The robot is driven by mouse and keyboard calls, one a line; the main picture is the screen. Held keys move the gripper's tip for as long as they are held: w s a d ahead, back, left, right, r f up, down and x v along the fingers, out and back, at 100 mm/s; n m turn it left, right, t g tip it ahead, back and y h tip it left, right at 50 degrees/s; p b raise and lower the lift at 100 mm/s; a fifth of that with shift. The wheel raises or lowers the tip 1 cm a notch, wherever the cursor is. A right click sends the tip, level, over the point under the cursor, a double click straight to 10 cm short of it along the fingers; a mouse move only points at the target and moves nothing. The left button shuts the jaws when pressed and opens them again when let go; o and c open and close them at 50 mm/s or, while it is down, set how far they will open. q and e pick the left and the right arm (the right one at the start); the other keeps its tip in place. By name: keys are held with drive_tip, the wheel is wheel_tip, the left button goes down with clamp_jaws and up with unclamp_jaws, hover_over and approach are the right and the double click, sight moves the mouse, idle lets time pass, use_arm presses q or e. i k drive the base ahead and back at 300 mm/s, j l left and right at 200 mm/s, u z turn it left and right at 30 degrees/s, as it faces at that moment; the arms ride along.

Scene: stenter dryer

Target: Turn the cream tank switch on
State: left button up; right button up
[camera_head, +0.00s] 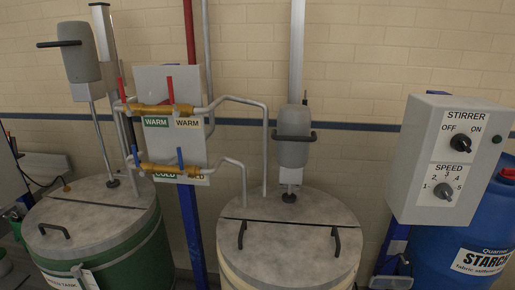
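The cream tank (232,272) stands in the middle, with a round grey lid (310,215) bearing two dark handles. A grey stirrer motor (293,150) with a dark bar handle is above the lid. A grey control box (405,165) at the right carries a STIRRER panel with a dark OFF/ON knob (460,147) and a SPEED knob (443,191) marked 1 to 5. The OFF/ON knob's pointer is too small to read. A dark green lamp (497,139) sits beside the panel. Neither gripper shows in this view.
A green tank (125,262) with its own grey stirrer motor (80,55) stands at the left. A pipe panel (170,120) with red and blue valve levers is between the tanks. A blue STARCH drum (440,255) stands behind and below the control box.

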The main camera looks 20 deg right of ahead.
sight(460, 143)
drive_tip(key=z, duration=0.5)
drive_tip(key=k+z, duration=0.1)
drive_tip(key=z, duration=0.4)
drive_tip(key=l+z, duration=0.1)
drive_tip(key=z, duration=0.35)
drive_tip(key=l+z, duration=0.1)
drive_tip(key=z, duration=0.4)
